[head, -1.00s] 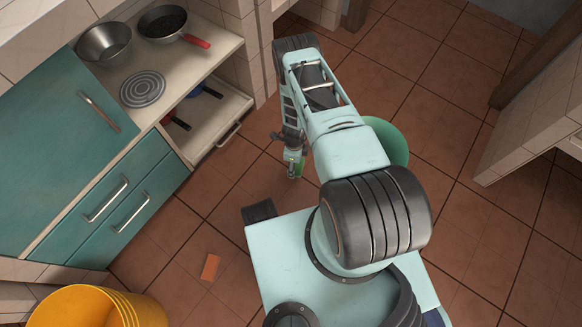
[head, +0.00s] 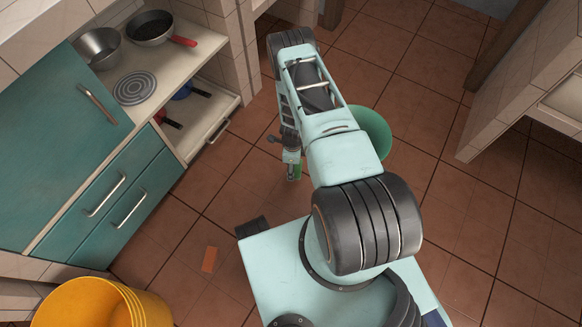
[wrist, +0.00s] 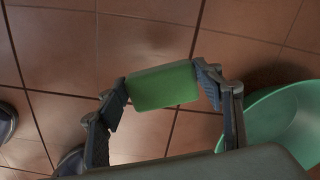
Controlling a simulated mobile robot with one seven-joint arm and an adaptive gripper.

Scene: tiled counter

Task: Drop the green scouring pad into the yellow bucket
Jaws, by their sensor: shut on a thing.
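The green scouring pad (wrist: 163,86) is held between the two fingers of my gripper (wrist: 165,88) in the wrist view, above the tiled floor. In the head view my gripper (head: 293,167) hangs left of my arm, with a bit of the green pad (head: 297,172) showing. The yellow bucket (head: 92,306) stands on the floor at the lower left of the head view, cut off by the frame's bottom edge. It is well apart from my gripper. The inside of the bucket is only partly visible.
A green bucket or bowl (head: 372,134) stands on the floor behind my arm, and also shows in the wrist view (wrist: 285,122). An orange piece (head: 210,260) lies on the floor near the yellow bucket. Teal cabinets (head: 100,200) and an open drawer (head: 205,120) border the left.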

